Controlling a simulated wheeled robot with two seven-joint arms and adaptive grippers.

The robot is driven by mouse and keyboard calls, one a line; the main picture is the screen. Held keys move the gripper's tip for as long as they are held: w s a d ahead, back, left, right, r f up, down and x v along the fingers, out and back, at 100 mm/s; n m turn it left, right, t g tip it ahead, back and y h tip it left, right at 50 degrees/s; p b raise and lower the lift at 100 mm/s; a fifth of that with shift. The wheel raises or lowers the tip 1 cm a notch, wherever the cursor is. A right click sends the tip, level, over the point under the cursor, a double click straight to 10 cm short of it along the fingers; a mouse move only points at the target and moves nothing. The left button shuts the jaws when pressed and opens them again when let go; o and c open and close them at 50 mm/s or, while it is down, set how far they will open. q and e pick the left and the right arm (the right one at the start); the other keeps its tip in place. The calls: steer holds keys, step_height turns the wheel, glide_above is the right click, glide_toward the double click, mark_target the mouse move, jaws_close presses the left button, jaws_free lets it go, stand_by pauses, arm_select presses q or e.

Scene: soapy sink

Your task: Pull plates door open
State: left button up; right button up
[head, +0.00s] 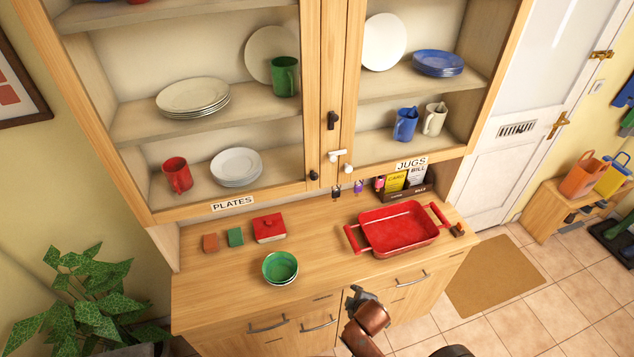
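The plates door (312,85) is the left wood-framed door of the upper cabinet, with a "PLATES" label (232,203) on its bottom rail. It looks closed. A small dark knob (313,175) sits low on its right side. A white latch (337,155) and a black catch (332,120) are at the middle, between the two doors. Behind the door are stacked plates (192,95), a green mug (285,77) and a red mug (177,175). My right gripper (358,294) is at the counter's front edge, below and away from the knob; its finger opening is unclear. My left gripper is not in view.
On the counter stand a red tray (398,228), green bowls (280,267), a red box (269,228) and two small blocks. The jugs door (345,90) is on the right. A plant (75,300) stands at lower left. The counter's middle is partly free.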

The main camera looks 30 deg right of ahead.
step_height(320, 180, up, 6)
steer(key=w+n, duration=0.1)
steer(key=w, duration=0.1)
steer(key=n+t+h+p, duration=0.2)
steer(key=n+t, duration=0.9)
steer(key=n, duration=0.9)
glide_toward(315, 178)
steer(key=w, duration=0.2)
steer(key=shift+y, duration=0.3)
steer(key=x, duration=0.5)
steer(key=shift+w+d+r+p, duration=0.3)
steer(key=shift+d+p, duration=0.1)
steer(key=shift+d, duration=0.05)
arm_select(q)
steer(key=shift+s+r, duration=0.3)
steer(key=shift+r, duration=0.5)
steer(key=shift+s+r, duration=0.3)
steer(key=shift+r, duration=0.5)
arm_select(e)
steer(key=shift+w+d, duration=0.2)
steer(key=shift+w, duration=0.4)
steer(key=shift+c, duration=0.5)
jaws_close()
steer(key=shift+f, duration=0.1)
